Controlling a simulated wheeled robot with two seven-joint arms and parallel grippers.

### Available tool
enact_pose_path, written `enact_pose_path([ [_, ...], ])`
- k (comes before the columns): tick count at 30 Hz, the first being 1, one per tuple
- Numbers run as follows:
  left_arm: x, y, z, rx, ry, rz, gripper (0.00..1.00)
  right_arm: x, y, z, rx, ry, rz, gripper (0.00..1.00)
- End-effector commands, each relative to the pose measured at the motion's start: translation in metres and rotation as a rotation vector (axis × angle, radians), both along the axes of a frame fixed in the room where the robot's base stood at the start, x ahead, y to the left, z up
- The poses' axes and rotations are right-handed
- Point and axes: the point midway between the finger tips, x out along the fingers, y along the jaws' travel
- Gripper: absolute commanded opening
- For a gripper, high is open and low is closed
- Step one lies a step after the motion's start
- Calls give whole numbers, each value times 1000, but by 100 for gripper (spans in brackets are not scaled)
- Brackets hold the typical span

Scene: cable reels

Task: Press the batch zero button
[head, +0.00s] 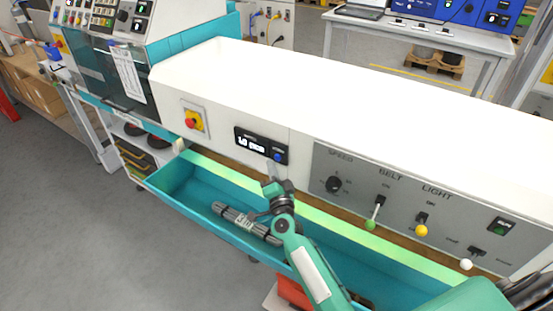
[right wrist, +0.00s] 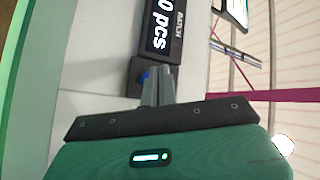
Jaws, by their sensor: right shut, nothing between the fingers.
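The batch counter (head: 250,140) is a black box with a lit display on the white machine front. The display ends in "0 pcs"; the counter also shows in the right wrist view (right wrist: 163,28). Its blue button (head: 278,157) is at the box's right end in the head view. In the right wrist view the blue button (right wrist: 145,76) is partly hidden by my fingertips. My right gripper (head: 270,181) is shut and empty, its tips just below the button in the head view. In the wrist view the tips (right wrist: 158,70) are beside the button; I cannot tell whether they touch.
A red-and-yellow emergency stop (head: 192,121) is left of the counter. A grey panel (head: 400,183) with a speed knob and belt and light switches is to the right.

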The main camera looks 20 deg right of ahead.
Motion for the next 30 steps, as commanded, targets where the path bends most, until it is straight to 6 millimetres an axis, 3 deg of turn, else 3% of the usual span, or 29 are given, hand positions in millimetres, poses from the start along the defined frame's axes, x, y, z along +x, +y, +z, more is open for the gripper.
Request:
enact_pose_path([
  [30, 0, 0, 1, 0, 0, 0, 61, 5, -6, 0, -1, 0, -1, 0],
])
